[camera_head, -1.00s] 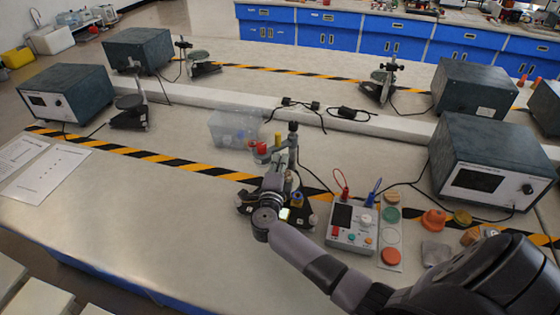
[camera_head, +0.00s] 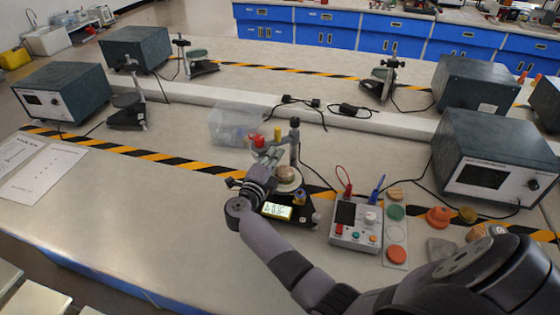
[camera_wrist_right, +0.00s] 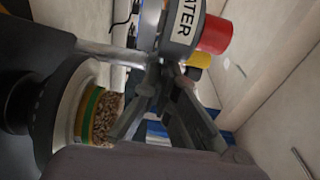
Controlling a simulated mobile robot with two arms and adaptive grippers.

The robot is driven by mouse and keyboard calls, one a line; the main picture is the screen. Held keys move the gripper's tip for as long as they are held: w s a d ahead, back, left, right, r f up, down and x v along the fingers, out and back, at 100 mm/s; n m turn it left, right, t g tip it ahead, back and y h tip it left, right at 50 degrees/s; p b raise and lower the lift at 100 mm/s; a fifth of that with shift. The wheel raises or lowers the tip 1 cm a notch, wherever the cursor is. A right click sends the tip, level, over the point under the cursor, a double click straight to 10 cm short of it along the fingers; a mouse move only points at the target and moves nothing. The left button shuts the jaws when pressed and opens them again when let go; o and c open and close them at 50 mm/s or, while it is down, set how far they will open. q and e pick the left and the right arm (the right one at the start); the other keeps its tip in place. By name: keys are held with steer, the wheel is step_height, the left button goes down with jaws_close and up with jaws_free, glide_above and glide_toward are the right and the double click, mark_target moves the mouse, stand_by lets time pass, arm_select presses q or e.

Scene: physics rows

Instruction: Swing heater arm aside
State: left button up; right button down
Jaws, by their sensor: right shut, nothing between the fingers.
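The heater head (camera_wrist_right: 183,22), a grey cylinder with a label ending "ATER", carries red (camera_head: 258,141) and yellow (camera_head: 277,134) terminals. It is near a black upright post (camera_head: 294,140) at the scale (camera_head: 277,211), whose display is lit. A cup (camera_head: 287,173) stands on the scale; the wrist view shows grains inside it (camera_wrist_right: 106,118). My right gripper (camera_head: 262,168) is shut and empty, left of the cup and just below the heater head. Its fingers (camera_wrist_right: 160,85) appear close to the head; contact is unclear. My left gripper is out of view.
A meter box (camera_head: 357,222) with red and blue leads stands right of the scale, beside coloured discs (camera_head: 396,230). A clear plastic bin (camera_head: 232,124) is behind. A large power unit (camera_head: 490,165) stands right.

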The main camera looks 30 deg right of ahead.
mark_target(265, 147)
steer(key=shift+w+a+f+m+g+b, duration=0.2)
steer(key=shift+w+f+m+g+b, duration=0.1)
steer(key=shift+w+g+b, duration=0.15)
steer(key=shift+w+a+r+b, duration=0.1)
steer(key=shift+w+r+b, duration=0.1)
steer(key=shift+w+b, duration=1.2)
steer(key=shift+w+r+p, duration=0.15)
steer(key=shift+w+p, duration=0.15)
steer(key=shift+w, duration=0.05)
steer(key=shift+r, duration=0.1)
